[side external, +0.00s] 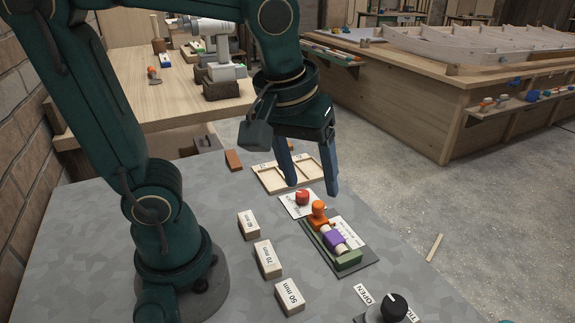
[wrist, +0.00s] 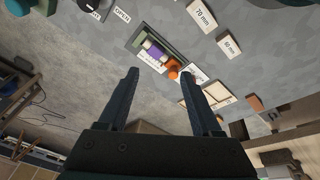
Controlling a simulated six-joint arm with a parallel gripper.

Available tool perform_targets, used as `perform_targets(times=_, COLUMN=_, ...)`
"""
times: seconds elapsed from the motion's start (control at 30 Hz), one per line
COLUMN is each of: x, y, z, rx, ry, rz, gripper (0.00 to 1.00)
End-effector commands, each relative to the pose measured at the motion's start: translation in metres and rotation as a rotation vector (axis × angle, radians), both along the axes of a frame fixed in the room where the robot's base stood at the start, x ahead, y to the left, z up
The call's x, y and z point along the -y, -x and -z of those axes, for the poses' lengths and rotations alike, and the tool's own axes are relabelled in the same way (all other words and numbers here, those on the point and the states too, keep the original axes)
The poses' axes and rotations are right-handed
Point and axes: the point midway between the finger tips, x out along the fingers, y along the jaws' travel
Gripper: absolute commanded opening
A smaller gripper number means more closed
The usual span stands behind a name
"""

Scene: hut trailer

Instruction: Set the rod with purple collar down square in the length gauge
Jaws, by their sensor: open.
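The rod with purple collar (side external: 334,239) lies in the length gauge, between an orange end piece (side external: 318,208) and a green end block (side external: 348,260). Pale parts of the rod show on both sides of the collar. The gauge's dark base (side external: 371,267) lies on the grey table. The purple collar also shows in the wrist view (wrist: 154,53), near the orange piece (wrist: 173,68). Whether the rod sits fully square I cannot tell. My gripper (side external: 311,190) is open and empty, above the orange end of the gauge; its fingers show in the wrist view (wrist: 160,74).
Blocks marked 50 mm (side external: 289,297), 70 mm (side external: 267,259) and a third (side external: 248,224) stand left of the gauge. A red knob (side external: 302,197) sits on a white card beside a wooden tray (side external: 259,174). A black dial (side external: 394,305) is at front right.

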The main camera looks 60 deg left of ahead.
Motion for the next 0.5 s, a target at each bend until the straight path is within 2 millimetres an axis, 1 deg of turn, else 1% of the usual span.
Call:
perform_targets(times=0.03, x=-0.002, y=0.01, z=0.0, rx=0.037, ry=-0.013, rz=0.098, gripper=0.66)
perform_targets(times=0.1, x=-0.003, y=0.02, z=0.002, rx=0.082, ry=-0.043, rz=0.238, gripper=0.66)
perform_targets(times=0.2, x=-0.004, y=0.031, z=0.006, rx=0.136, ry=-0.093, rz=0.401, gripper=0.66)
perform_targets(times=0.33, x=-0.004, y=0.039, z=0.012, rx=0.179, ry=-0.147, rz=0.538, gripper=0.66)
perform_targets(times=0.5, x=-0.004, y=0.042, z=0.014, rx=0.196, ry=-0.175, rz=0.6, gripper=0.66)
